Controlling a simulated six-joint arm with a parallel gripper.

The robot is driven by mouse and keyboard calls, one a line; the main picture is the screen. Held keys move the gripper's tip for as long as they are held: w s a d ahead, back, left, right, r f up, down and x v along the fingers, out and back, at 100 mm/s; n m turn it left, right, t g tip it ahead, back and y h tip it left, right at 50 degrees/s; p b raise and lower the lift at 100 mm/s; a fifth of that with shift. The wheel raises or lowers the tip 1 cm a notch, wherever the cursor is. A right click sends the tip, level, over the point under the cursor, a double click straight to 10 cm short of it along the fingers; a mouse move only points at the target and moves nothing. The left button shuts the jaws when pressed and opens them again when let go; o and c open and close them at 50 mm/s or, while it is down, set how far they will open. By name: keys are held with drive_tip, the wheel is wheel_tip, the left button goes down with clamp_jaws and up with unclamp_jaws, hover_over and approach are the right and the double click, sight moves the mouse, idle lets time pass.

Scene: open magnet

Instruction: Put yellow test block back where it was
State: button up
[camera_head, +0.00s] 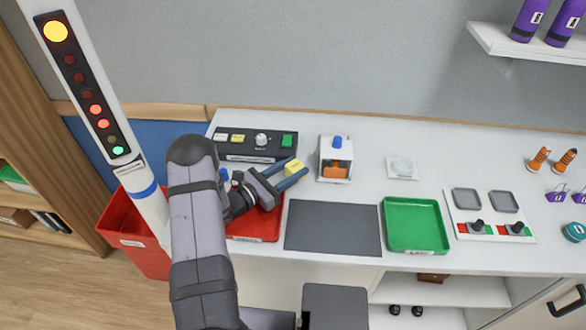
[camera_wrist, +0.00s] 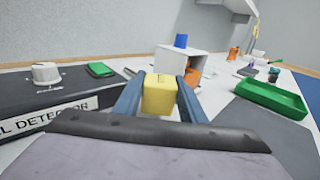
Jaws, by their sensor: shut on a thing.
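The yellow test block (camera_head: 294,165) is between the blue fingers of my gripper (camera_head: 289,175), to the right of the black detector panel (camera_head: 248,158) in the head view. In the wrist view the block (camera_wrist: 159,97) sits upright between both fingertips, with my gripper (camera_wrist: 160,106) shut on it. The wrist view shows the white housing with a blue knob (camera_wrist: 181,40) beyond the block. The block's underside is hidden, so I cannot tell whether it touches the table.
The red tray (camera_head: 262,228) lies partly under my arm. A grey mat (camera_head: 333,227), a green tray (camera_head: 412,226) and a white panel with two grey pads (camera_head: 456,215) stand to the right. The white housing (camera_head: 327,149) is close right of my gripper. A lamp column (camera_head: 118,116) stands left.

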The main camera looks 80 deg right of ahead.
sight(289, 170)
drive_tip(key=shift+f, duration=0.2)
drive_tip(key=shift+s+a+f, duration=0.1)
drive_tip(key=shift+a+f, duration=0.05)
drive_tip(key=shift+a, duration=0.05)
drive_tip(key=o, duration=1.2)
drive_tip(key=shift+f, duration=0.15)
drive_tip(key=shift+o, duration=0.2)
drive_tip(key=shift+d+r+p, duration=0.1)
drive_tip(key=shift+r+p, duration=0.45)
drive_tip(key=shift+r, duration=0.15)
drive_tip(key=b+v, duration=0.2)
drive_tip(key=v, duration=0.3)
drive_tip(key=shift+w+f+b, duration=0.1)
drive_tip(key=shift+w+b, duration=0.2)
drive_tip(key=shift+b, duration=0.05)
drive_tip(key=shift+v, duration=0.8)
drive_tip(key=shift+w+a+r, duration=0.1)
drive_tip(key=shift+a+r, duration=0.1)
drive_tip(key=shift+r, duration=0.05)
